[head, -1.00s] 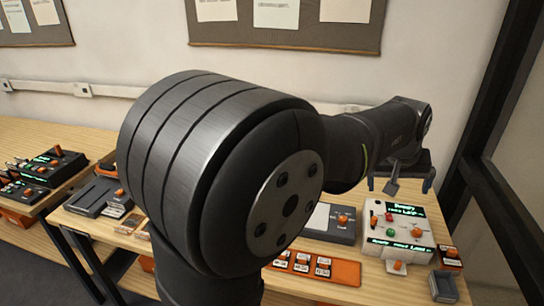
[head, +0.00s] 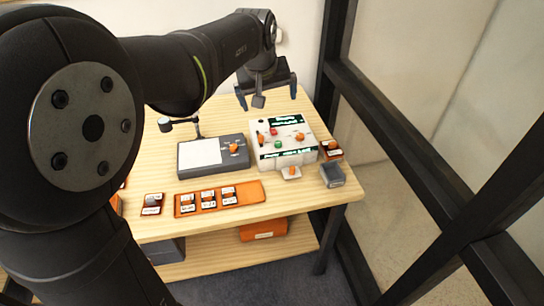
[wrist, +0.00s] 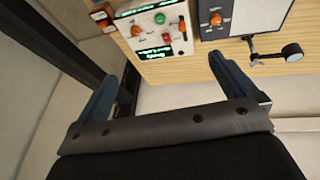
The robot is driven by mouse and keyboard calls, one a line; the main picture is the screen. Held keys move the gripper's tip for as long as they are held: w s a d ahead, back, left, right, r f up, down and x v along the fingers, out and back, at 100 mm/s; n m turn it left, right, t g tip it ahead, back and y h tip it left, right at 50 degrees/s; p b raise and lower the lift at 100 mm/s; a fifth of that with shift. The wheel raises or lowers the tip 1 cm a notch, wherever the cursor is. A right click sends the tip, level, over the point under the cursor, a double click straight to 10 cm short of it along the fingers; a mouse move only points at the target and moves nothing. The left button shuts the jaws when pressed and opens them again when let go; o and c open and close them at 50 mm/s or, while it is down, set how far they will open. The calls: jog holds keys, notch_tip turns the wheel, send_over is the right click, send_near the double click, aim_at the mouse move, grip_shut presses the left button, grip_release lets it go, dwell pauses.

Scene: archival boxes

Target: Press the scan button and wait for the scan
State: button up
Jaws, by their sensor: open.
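A white control panel (head: 262,157) stands on the wooden table in the head view. It carries a red button (head: 273,131), a green button (head: 278,144), orange knobs (head: 300,136) and dark displays with green text too small to read. I cannot tell which control is the scan button. My gripper (head: 268,102) is open and empty, raised behind the panel and apart from it. In the wrist view, the panel also shows at the top (wrist: 150,44), with the red button (wrist: 159,18) and green button (wrist: 166,37) beyond my spread fingers (wrist: 170,60).
Left of the panel is a dark grey device (head: 213,166) with a white plate, an orange knob (head: 233,147) and a jointed lamp (head: 166,124). An orange tray (head: 242,199) of labelled pieces lies in front. A grey bin (head: 333,176) sits by the right edge, near a dark frame post (head: 326,70).

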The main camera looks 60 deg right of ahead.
grip_shut()
dwell(1.6)
